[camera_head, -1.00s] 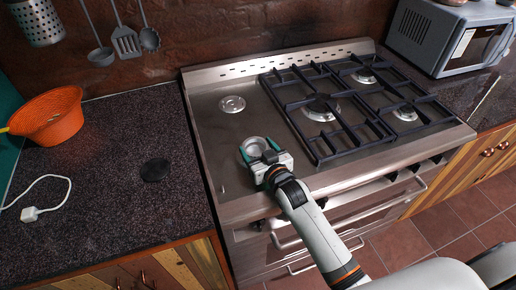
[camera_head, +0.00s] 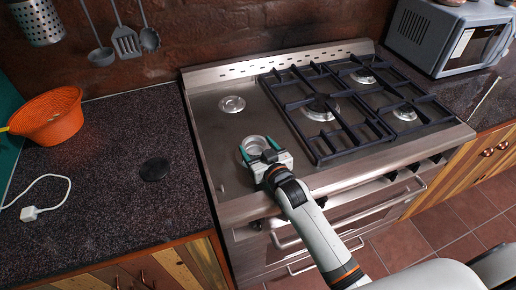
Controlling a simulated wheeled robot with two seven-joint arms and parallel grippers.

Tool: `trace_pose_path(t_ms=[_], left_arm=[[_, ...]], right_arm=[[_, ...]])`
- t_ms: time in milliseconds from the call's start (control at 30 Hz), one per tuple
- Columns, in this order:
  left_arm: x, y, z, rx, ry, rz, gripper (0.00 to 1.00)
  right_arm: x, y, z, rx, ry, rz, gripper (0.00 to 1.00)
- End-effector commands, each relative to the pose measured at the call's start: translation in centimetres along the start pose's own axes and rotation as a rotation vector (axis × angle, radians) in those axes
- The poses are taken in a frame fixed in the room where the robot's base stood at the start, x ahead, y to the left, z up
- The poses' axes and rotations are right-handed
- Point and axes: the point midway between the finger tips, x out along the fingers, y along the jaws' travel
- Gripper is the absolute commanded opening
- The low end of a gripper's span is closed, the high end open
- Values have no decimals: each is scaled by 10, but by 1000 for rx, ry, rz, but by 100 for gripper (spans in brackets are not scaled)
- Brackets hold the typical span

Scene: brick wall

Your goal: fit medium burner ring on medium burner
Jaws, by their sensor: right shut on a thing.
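A silvery burner ring (camera_head: 254,144) is at the front left of the stove top. My right gripper (camera_head: 259,154) is shut on it, with green-tipped fingers at its near side. The ring is over or on the front left burner place. The burner under it is hidden, so I cannot tell whether the ring is seated or slightly above. Another small round silvery burner (camera_head: 232,104) shows at the back left of the stove top (camera_head: 210,135). My left gripper is not in view.
A black round disc (camera_head: 154,169) lies on the dark counter (camera_head: 110,205) left of the stove. Dark pan grates (camera_head: 322,150) cover the stove's right side.

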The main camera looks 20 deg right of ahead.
Motion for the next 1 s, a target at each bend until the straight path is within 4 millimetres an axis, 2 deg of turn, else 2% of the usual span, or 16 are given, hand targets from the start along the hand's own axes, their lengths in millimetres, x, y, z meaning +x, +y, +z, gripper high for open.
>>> trace_pose_path(t_ms=[33, 633, 667, 800, 1000], left_arm=[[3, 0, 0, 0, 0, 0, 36], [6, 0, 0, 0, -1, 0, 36], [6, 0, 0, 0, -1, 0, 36], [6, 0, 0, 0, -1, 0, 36], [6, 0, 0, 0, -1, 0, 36]], right_arm=[[-2, 3, -21, 4, 36, 4, 48], [-2, 4, -26, 5, 38, 6, 48], [-2, 4, -26, 5, 38, 6, 75], [-2, 4, -26, 5, 38, 6, 97], [-2, 5, -26, 5, 38, 6, 97]])
